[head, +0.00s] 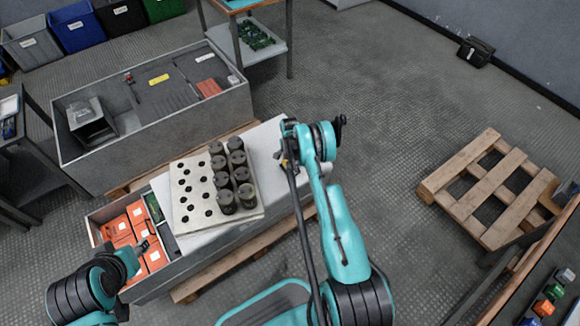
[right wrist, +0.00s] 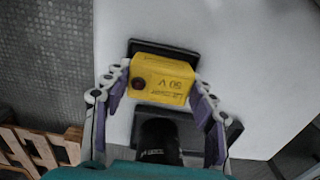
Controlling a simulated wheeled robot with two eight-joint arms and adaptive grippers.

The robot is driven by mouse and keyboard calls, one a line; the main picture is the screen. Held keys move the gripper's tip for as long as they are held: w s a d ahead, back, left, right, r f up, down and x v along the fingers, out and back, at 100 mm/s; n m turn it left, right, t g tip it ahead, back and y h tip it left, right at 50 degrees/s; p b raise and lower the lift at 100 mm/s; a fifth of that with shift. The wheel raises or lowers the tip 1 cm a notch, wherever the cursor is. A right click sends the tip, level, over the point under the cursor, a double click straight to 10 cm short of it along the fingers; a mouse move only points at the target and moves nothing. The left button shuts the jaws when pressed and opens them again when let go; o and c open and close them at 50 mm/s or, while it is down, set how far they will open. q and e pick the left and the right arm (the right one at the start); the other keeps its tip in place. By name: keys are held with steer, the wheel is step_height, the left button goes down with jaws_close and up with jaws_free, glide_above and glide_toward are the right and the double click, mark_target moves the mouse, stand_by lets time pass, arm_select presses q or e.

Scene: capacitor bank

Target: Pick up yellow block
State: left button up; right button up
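The yellow block (right wrist: 160,80), with "50 V" lettering and a dark round spot on its face, lies between the fingertips of my right gripper (right wrist: 160,88). One purple-padded finger is on each side, very close to the block; I cannot tell whether both press on it. Black parts (right wrist: 165,47) show above and below the block against the white surface. In the head view my right gripper (head: 287,155) is over the right end of the white top, and the block is mostly hidden. My left gripper (head: 141,246) is near the orange boxes (head: 125,232); its opening is too small to judge.
A pale holed plate (head: 183,226) with several dark cylinders (head: 228,178) stands left of my right gripper on the white top (head: 263,150). A grey bin unit (head: 160,135) stands behind. A wooden pallet (head: 480,212) lies on the right; floor between is clear.

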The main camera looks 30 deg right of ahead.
mark_target(290, 163)
steer(key=shift+r, duration=0.1)
step_height(290, 163, up, 4)
steer(key=shift+r+p, duration=0.25)
steer(key=shift+p, duration=1)
steer(key=s+d+r+p, duration=0.3)
steer(key=s+d+r, duration=0.2)
steer(key=s, duration=0.5)
steer(key=shift+s+d+r+p, duration=0.2)
steer(key=shift+r+p, duration=0.15)
steer(key=shift+r, duration=0.3)
